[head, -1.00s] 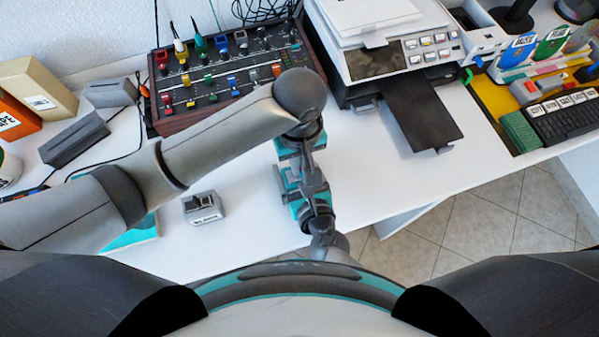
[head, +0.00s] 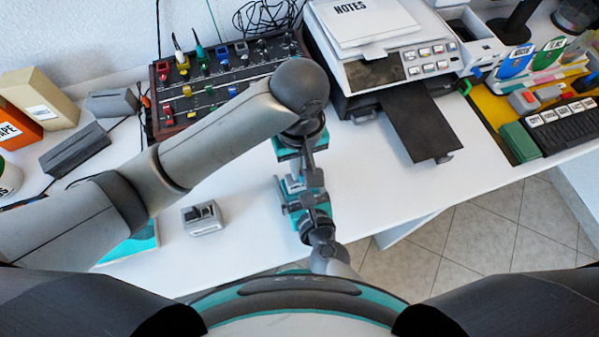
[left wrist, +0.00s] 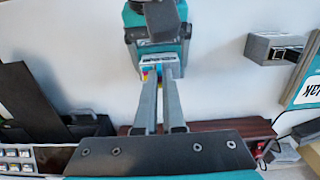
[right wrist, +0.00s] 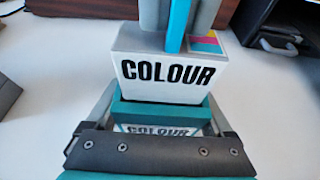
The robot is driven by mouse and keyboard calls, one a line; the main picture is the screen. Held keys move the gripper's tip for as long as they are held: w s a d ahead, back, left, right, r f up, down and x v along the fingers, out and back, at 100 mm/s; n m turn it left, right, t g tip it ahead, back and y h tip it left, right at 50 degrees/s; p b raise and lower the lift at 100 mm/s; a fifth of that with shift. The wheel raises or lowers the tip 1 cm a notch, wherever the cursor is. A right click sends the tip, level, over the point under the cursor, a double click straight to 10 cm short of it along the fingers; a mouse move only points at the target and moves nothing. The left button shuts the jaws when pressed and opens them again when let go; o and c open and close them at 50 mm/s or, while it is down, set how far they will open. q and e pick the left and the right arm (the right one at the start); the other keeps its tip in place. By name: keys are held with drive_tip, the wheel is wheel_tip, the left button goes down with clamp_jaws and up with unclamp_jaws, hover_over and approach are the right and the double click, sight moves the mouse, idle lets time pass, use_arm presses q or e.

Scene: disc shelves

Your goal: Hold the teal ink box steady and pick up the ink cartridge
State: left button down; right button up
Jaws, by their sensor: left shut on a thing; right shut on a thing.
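The teal ink box (right wrist: 165,113) stands upright at the table's front edge, with a COLOUR label on its side. My right gripper (right wrist: 163,108) is shut on it, one finger on each side. The white ink cartridge (right wrist: 168,77), marked COLOUR, rises well above the box's rim; whether its lower end is still inside is hidden. My left gripper (left wrist: 158,78) is shut on the top of the cartridge, which also shows in the left wrist view (left wrist: 158,65). In the head view the left gripper (head: 293,183) is above the teal box (head: 315,178), largely covered by my arms.
A small grey device (head: 203,218) lies left of the box. Behind stand a mixer panel (head: 215,85) and a printer (head: 385,60) with its black tray (head: 420,125) reaching forward. White table is clear around the box; the front edge is close.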

use_arm(q)
drive_tip(key=shift+r, duration=3.2)
use_arm(e)
drive_tip(key=o, duration=1.1)
drive_tip(key=v, duration=1.2)
